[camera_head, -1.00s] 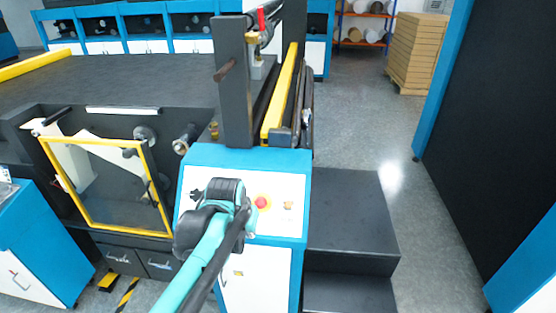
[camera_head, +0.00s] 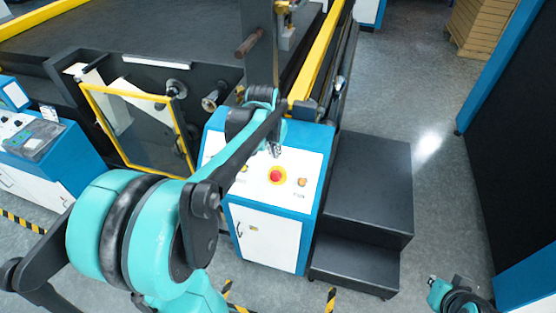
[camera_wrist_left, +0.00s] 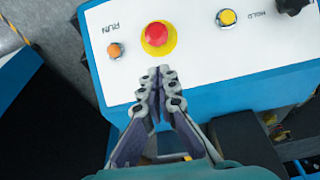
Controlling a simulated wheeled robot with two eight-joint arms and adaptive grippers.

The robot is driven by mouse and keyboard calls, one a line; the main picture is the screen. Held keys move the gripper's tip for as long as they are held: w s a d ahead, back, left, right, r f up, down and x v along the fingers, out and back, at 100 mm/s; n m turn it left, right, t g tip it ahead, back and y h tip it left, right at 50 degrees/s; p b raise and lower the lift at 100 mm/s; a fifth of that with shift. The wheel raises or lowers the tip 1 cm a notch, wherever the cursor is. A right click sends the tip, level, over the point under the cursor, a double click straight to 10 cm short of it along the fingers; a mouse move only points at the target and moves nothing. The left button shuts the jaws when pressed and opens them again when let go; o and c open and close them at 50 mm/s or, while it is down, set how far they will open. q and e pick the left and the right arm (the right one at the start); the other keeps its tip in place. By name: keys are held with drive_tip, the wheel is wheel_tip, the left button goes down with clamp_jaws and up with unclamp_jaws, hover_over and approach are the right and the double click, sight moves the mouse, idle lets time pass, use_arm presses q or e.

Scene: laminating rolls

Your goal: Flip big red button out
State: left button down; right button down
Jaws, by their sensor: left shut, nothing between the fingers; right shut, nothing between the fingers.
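The big red button (camera_head: 276,175) sits in a yellow ring on the white panel of the blue control cabinet. It also shows in the left wrist view (camera_wrist_left: 156,34), at the top centre. My left gripper (camera_head: 274,151) is above the panel, close to the button on its far side in the head view. Its fingers (camera_wrist_left: 157,76) are closed together and empty, with the tips pointing at the button and a small visible gap in the picture. Contact is not seen. My right gripper (camera_head: 436,282) is low at the bottom right, small and partly unclear, away from the cabinet.
An orange RUN button (camera_wrist_left: 115,50) and a yellow HOLD button (camera_wrist_left: 226,17) flank the red one. Black steps (camera_head: 368,185) stand right of the cabinet. A yellow-framed guard (camera_head: 140,130) is to the left. Open floor lies at right.

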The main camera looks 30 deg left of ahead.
sight(279, 170)
use_arm(q)
drive_tip(key=x, duration=0.9)
drive_tip(key=shift+f, duration=0.3)
use_arm(e)
drive_tip(key=shift+r, duration=0.1)
use_arm(q)
drive_tip(key=shift+r, duration=0.1)
